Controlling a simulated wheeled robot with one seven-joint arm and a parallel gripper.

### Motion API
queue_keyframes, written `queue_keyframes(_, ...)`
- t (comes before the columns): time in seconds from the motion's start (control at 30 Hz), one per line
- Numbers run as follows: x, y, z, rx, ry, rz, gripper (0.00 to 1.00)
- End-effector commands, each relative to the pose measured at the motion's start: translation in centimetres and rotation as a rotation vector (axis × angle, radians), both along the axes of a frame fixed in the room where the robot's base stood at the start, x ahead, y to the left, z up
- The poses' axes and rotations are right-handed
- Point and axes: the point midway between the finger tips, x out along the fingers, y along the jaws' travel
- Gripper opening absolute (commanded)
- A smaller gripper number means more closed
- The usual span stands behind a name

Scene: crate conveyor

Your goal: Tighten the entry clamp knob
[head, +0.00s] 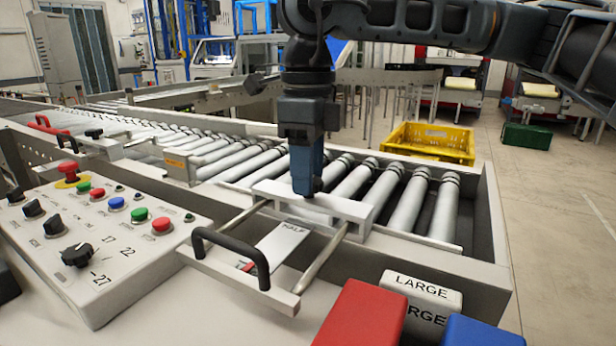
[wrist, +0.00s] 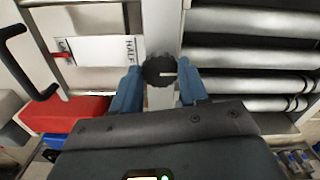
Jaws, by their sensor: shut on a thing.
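The black, scalloped clamp knob (wrist: 158,70) with a white line on top sits on a pale bar in the wrist view. The line points to the right there. My gripper (wrist: 160,78) has one blue finger on each side of the knob and is shut on it. In the head view my gripper (head: 308,190) points down onto the pale crossbar (head: 345,207) over the rollers. The knob is mostly hidden by the fingers there. A label plate reading HALF (head: 278,243) lies beside the bar, with a small red pointer (head: 247,266) near its end.
A black pull handle (head: 232,252) stands in front of the bar, left of my gripper. A control panel (head: 110,245) with buttons and a dial is at left. Red (head: 362,316) and blue (head: 482,332) blocks are at the front. A yellow crate (head: 430,142) is behind the rollers.

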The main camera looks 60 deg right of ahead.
Motion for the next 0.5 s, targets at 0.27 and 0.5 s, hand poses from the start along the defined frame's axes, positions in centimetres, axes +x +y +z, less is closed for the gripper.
queue_keyframes(0.27,0.04,0.04,0.05,0.001,-0.002,-0.012,0.13)
queue_keyframes(0.5,0.04,0.04,0.05,0.001,-0.002,-0.012,0.49)
